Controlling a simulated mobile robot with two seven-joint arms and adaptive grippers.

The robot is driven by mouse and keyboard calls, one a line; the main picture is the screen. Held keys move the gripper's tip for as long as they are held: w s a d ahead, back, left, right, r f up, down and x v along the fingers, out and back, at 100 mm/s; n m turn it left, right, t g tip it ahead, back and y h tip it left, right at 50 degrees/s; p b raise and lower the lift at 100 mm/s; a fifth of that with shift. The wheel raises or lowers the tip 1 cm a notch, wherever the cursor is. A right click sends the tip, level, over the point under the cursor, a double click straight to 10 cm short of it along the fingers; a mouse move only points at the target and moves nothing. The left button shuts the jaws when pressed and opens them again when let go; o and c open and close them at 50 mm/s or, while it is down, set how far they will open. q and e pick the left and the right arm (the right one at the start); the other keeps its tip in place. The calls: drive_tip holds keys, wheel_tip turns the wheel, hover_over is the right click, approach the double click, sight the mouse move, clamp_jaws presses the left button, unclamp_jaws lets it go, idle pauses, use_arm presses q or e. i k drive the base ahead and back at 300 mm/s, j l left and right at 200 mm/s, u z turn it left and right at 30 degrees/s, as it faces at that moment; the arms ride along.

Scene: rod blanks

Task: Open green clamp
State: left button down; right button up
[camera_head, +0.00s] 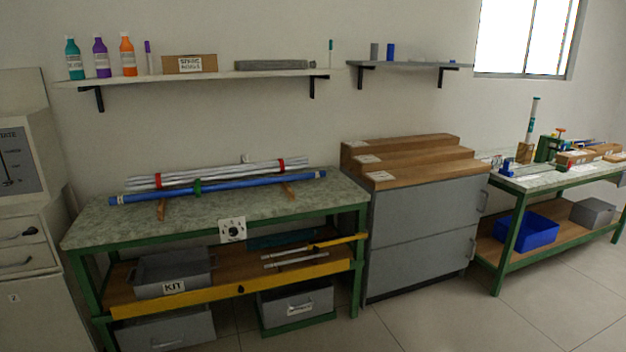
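A green band-like clamp (197,187) sits around the long blue rod (240,184) near its middle, on the left workbench. Whether the clamp is open or shut is too small to tell. Behind it lies a bundle of pale rods (220,173) with a red clamp (157,181) toward its left end and another red clamp (281,164) toward its right end. The rods rest on wooden supports (289,191). Neither of my grippers is in view.
The left workbench (100,225) has clear top at its front. A grey tray (205,277) labelled KIT is on its lower shelf. A grey cabinet (425,220) with wooden steps stands right of it. A right bench (535,180) holds a green device (546,149). Open floor lies in front.

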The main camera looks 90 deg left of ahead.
sight(197, 189)
drive_tip(key=u, duration=3.5)
drive_tip(key=i+j, duration=0.15)
drive_tip(key=i, duration=0.35)
drive_tip(key=i+j, duration=0.2)
drive_tip(key=i, duration=0.25)
drive_tip(key=i+j, duration=0.15)
drive_tip(key=i, duration=0.35)
drive_tip(key=i+j, duration=0.15)
drive_tip(key=i, duration=0.35)
drive_tip(key=i+j, duration=0.15)
drive_tip(key=i, duration=0.35)
